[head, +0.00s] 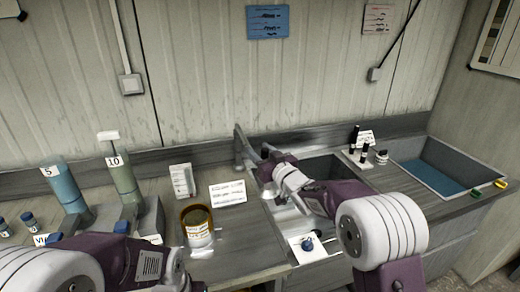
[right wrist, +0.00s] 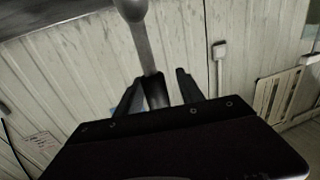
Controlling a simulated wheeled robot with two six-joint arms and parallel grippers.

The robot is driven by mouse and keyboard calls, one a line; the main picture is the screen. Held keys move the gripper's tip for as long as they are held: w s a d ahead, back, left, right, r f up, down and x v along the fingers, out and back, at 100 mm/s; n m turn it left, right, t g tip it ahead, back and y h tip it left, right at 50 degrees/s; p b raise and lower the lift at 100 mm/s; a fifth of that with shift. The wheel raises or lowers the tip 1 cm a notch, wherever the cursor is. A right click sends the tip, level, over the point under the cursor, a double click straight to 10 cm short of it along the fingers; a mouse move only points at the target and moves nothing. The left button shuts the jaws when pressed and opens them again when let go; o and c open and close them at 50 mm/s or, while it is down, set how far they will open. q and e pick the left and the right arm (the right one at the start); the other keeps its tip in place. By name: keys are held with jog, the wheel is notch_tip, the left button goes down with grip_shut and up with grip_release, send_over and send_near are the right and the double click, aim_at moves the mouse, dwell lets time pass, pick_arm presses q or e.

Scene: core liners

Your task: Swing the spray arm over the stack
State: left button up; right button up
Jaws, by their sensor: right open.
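The spray arm is a grey metal tube (head: 239,148) rising at the back of the counter, left of the sink. My right gripper (head: 262,163) is beside it, pointing left. In the right wrist view the tube (right wrist: 143,45) comes down from the top, between the two dark fingers (right wrist: 158,88), which are apart. I cannot tell whether they touch it. An amber-rimmed round stack (head: 197,229) with a white label stands on the counter, left of the sink and apart from the tube.
The steel sink (head: 318,172) lies under my right arm. A blue-bottomed basin (head: 437,172) is at the right. Blue (head: 63,187) and green (head: 124,180) liners stand in holders at the left. A white card (head: 228,193) and small box (head: 183,180) are near the stack.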

jog(key=shift+w+f, duration=0.1)
jog(key=shift+w, duration=0.05)
jog(key=shift+c, duration=0.4)
jog(key=shift+w+d, duration=0.1)
grip_shut()
dwell(0.8)
